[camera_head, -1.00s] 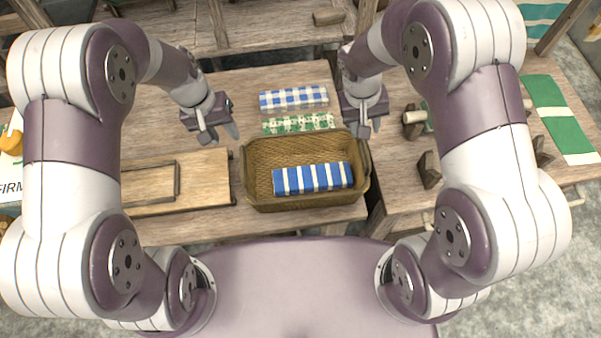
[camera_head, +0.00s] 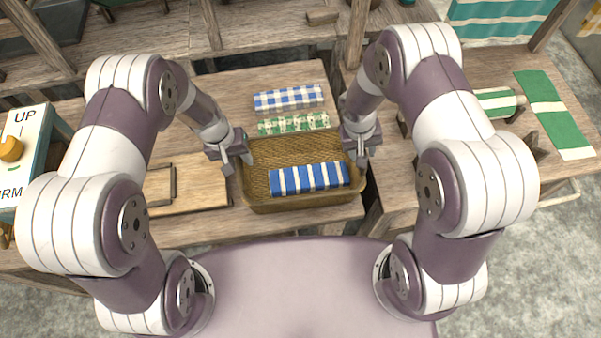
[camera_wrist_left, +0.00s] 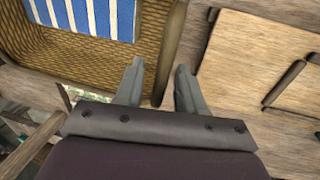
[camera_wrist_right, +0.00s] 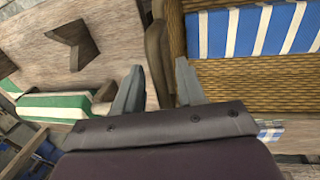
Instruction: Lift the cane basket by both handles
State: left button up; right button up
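The cane basket (camera_head: 300,203) stands on the wooden table with a blue-and-white striped cloth (camera_head: 309,178) inside. My left gripper (camera_head: 237,164) is at the basket's left end. In the left wrist view its open fingers (camera_wrist_left: 159,85) straddle the line of the dark end handle (camera_wrist_left: 172,50), apart from each other. My right gripper (camera_head: 361,156) is at the basket's right end. In the right wrist view its open fingers (camera_wrist_right: 157,85) are on either side of the other end handle (camera_wrist_right: 158,55). I cannot tell whether any finger touches a handle.
A blue checked cloth (camera_head: 288,98) and a green patterned cloth (camera_head: 293,123) lie behind the basket. A wooden board (camera_head: 200,184) lies to its left. To the right, past a gap, another table holds a green-and-white roll (camera_head: 497,103) and wooden brackets.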

pick_arm(q)
grip_shut()
pick_arm(e)
grip_shut()
pick_arm(q)
jog(key=shift+r, duration=0.15)
pick_arm(e)
jog(key=shift+r, duration=0.15)
